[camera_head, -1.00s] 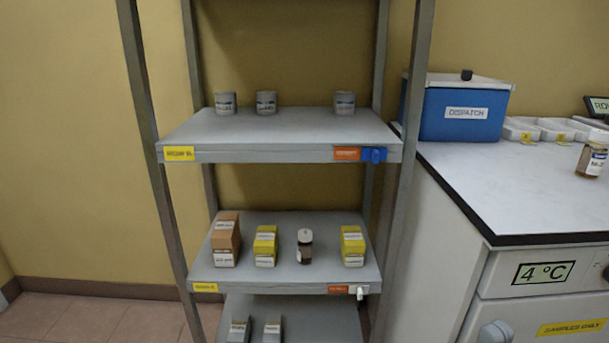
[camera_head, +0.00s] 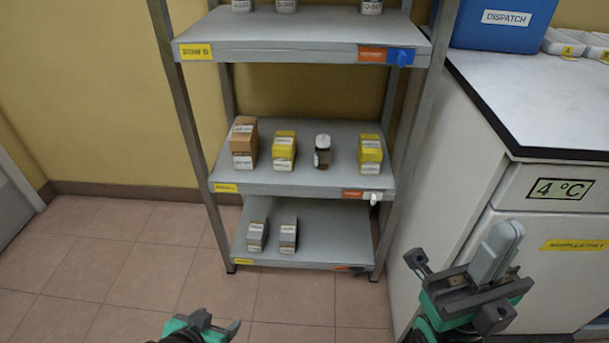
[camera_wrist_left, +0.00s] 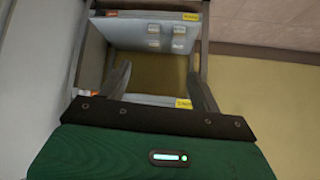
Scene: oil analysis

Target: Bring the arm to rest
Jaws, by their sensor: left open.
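My left gripper (camera_head: 212,326) is at the bottom left of the head view, in front of the rack and partly cut off by the frame edge. In the left wrist view its two fingers (camera_wrist_left: 160,72) stand apart with nothing between them. My right gripper (camera_head: 465,290) is at the lower right of the head view, in front of the fridge unit. Its fingertips are not clear, and a grey handle-like part (camera_head: 497,250) overlaps it.
The shelf rack (camera_head: 310,187) carries boxes and a dark bottle (camera_head: 322,152) on its middle shelf, and two small boxes on the bottom one. Grey cups are on top. A worktop (camera_head: 530,95) with a blue dispatch box (camera_head: 500,28) is at right. Floor at left is clear.

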